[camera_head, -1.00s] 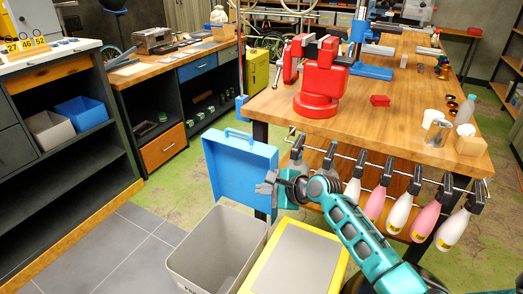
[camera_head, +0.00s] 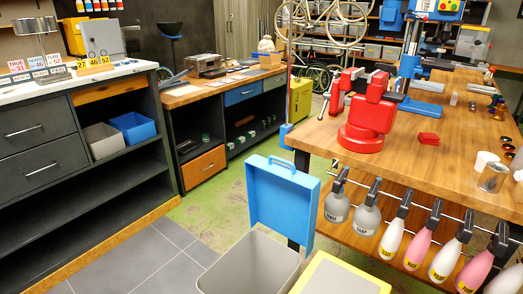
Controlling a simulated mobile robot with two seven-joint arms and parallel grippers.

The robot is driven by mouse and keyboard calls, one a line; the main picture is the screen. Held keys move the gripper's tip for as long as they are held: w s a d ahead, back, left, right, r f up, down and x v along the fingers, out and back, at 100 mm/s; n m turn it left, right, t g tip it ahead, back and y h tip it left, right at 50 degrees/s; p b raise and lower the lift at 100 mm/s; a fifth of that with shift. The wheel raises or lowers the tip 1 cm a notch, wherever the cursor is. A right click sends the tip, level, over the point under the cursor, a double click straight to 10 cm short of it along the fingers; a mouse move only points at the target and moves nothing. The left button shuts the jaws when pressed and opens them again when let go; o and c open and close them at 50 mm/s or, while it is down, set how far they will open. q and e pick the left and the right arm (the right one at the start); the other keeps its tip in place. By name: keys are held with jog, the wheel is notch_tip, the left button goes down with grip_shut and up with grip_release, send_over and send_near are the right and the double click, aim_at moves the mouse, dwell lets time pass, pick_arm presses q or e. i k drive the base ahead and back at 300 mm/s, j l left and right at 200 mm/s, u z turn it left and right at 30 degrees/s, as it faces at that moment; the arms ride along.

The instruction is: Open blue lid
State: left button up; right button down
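The blue lid (camera_head: 281,202) stands upright, raised at the back of a grey bin (camera_head: 250,268), so the bin is open and its inside shows. The lid has a handle on its top edge. Beside it on the right is a bin with a yellow rim and grey top (camera_head: 340,276), cut off by the lower edge of the picture. Neither of my grippers is in view.
A wooden workbench (camera_head: 440,150) with a red vise (camera_head: 368,112) stands behind and right of the bins. Spray bottles (camera_head: 392,237) hang on a rail along its front. Dark shelves (camera_head: 75,190) stand at left. Grey floor tiles (camera_head: 150,262) left of the bin are clear.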

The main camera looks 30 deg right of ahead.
aim_at(284, 199)
jog(key=i+j, duration=0.1)
jog(key=j, duration=0.5)
jog(key=i+j, duration=0.3)
jog(key=i+j+u, duration=0.1)
jog(key=i+j, duration=0.2)
jog(key=j, duration=0.25)
jog(key=i+j, duration=0.15)
jog(key=i, duration=0.25)
jog(key=i+j, duration=0.15)
jog(key=i, duration=0.25)
jog(key=i+j+z, duration=0.1)
jog(key=i, duration=0.3)
jog(key=i+z, duration=0.25)
jog(key=z, duration=0.15)
jog(key=i+z, duration=0.25)
jog(key=z, duration=0.2)
jog(key=i+j+z, duration=0.15)
jog(key=z, duration=0.25)
jog(key=i+z, duration=0.2)
jog(key=z, duration=0.25)
jog(key=i+j+z, duration=0.15)
jog(key=z, duration=0.3)
jog(key=i+j+z, duration=0.2)
jog(key=z, duration=0.2)
jog(key=i+j+z, duration=0.3)
jog(key=z, duration=0.15)
jog(key=i+j+z, duration=0.25)
jog(key=z, duration=0.2)
jog(key=j, duration=0.1)
